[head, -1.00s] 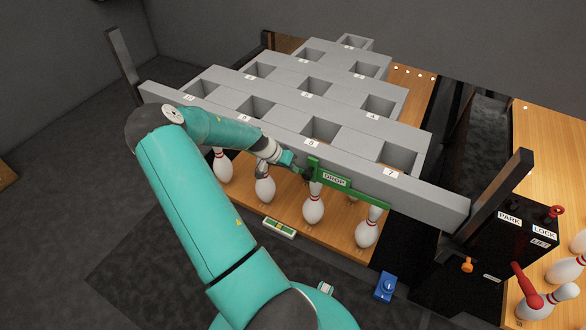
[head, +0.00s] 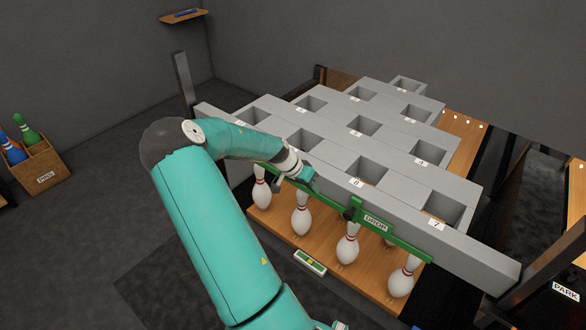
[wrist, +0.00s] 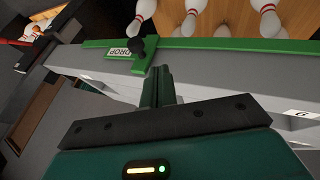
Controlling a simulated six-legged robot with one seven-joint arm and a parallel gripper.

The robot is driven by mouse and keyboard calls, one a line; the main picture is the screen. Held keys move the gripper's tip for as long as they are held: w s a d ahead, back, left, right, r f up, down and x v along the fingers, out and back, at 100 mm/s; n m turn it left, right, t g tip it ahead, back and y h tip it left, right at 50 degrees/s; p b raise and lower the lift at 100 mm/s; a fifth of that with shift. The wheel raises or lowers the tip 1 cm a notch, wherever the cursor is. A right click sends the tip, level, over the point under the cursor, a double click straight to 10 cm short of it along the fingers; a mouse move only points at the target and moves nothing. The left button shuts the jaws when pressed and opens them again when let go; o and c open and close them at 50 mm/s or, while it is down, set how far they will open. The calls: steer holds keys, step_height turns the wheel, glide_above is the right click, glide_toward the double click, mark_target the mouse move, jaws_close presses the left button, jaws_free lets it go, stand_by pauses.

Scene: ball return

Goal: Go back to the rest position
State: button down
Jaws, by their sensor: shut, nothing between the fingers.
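My gripper (head: 309,177) is shut and empty, held at the front of the grey rack. In the wrist view its closed fingers (wrist: 160,80) point toward the green bar. The green bar (head: 408,244) runs along the rack's front face. It carries a DROP label (head: 375,223) and a black knob (head: 353,208), which stands to the right of my gripper in the head view. In the wrist view the knob (wrist: 143,46) is just beyond the fingertips; I cannot tell whether they touch.
The grey rack (head: 480,258) has several empty square pockets. White pins (head: 347,246) stand on wood below it. A wooden box (head: 42,170) holds coloured pins at the left. A PARK label (head: 566,291) shows at the lower right. The floor at left is open.

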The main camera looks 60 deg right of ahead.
steer(key=w+a+r+n+t+y, duration=0.1)
steer(key=w+a+r+n+t, duration=0.15)
steer(key=w+a+r, duration=0.5)
steer(key=w+a+r+n+t+y, duration=0.1)
steer(key=w+a+r+n+t, duration=0.2)
steer(key=a, duration=0.8)
steer(key=w+a+r+n+t+y, duration=0.1)
steer(key=w+a+r+n+t, duration=0.2)
steer(key=a+r, duration=0.55)
steer(key=s+a+r+n+t, duration=0.1)
steer(key=s+a+r+n, duration=0.2)
steer(key=a, duration=0.5)
steer(key=s+a+r+n, duration=0.3)
steer(key=a+r+n, duration=0.1)
steer(key=a, duration=0.4)
steer(key=s+a+r+n+t+y, duration=0.1)
steer(key=s+a+r+n, duration=0.2)
steer(key=a, duration=0.5)
steer(key=shift+s+a+r+n+t, duration=0.2)
steer(key=shift+s+r+n+t, duration=0.2)
steer(key=shift+r+n, duration=0.25)
steer(key=shift+d, duration=0.15)
